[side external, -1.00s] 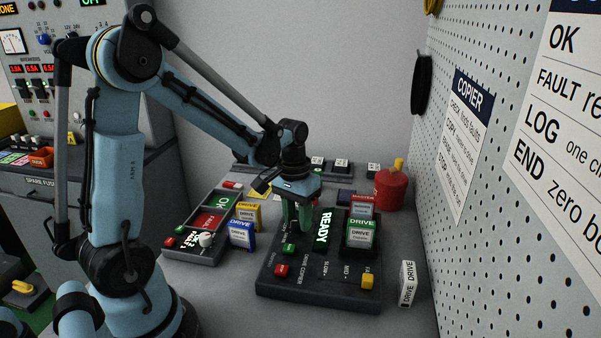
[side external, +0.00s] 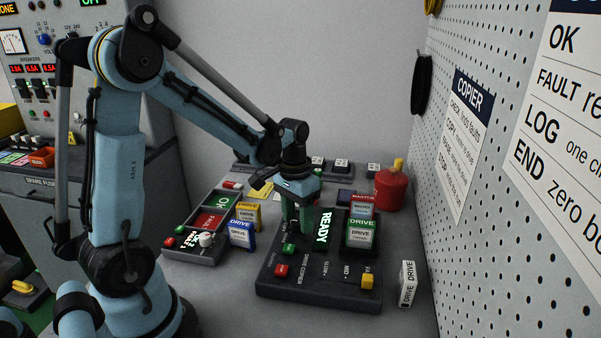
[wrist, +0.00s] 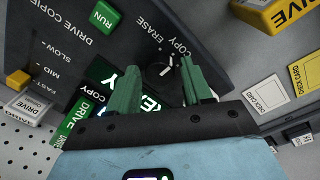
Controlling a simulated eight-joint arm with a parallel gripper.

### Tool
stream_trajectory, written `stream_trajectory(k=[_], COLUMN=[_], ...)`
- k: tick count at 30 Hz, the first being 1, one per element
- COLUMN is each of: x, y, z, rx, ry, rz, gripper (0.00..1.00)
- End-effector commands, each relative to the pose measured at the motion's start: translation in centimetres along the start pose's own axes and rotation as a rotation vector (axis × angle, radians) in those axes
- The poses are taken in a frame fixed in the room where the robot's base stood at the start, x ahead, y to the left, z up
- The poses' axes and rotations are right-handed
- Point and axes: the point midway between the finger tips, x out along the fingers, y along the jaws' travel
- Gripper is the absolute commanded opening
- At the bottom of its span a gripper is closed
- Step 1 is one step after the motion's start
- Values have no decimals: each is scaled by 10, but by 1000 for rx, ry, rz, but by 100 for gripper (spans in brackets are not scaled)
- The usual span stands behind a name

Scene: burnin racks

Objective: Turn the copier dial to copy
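The copier (side external: 318,290) is a dark sloped box with a green READY display (side external: 324,227). In the wrist view its dial (wrist: 158,73) is a small dark knob with a white mark, close to the printed words COPY and ERASE. Which word the mark points to is unclear. My gripper (wrist: 158,65) is over the dial with its two green fingers apart, one on each side; I cannot tell whether they touch it. In the side view my gripper (side external: 299,228) hides the dial.
The green RUN button (wrist: 103,16) is near the dial. A green drive (side external: 361,225) sits in the copier's right part. A loose white drive (side external: 407,284), yellow drive (side external: 246,211), blue drive (side external: 241,234) and red canister (side external: 391,190) stand around it. The pegboard wall (side external: 500,260) bounds the right.

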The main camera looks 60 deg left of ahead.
Motion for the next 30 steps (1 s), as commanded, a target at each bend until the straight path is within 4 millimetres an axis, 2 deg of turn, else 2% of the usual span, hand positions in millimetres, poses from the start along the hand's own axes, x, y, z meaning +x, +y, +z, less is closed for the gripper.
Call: stream_trajectory(k=[2, 14, 20, 30], x=[0, -6, -32, -87], y=[0, 0, 0, 0], z=[0, 0, 0, 0], rx=[0, -1, -1, 0], ry=[1, 2, 2, 1], rz=[0, -1, -1, -1], gripper=[61, 61, 61, 61])
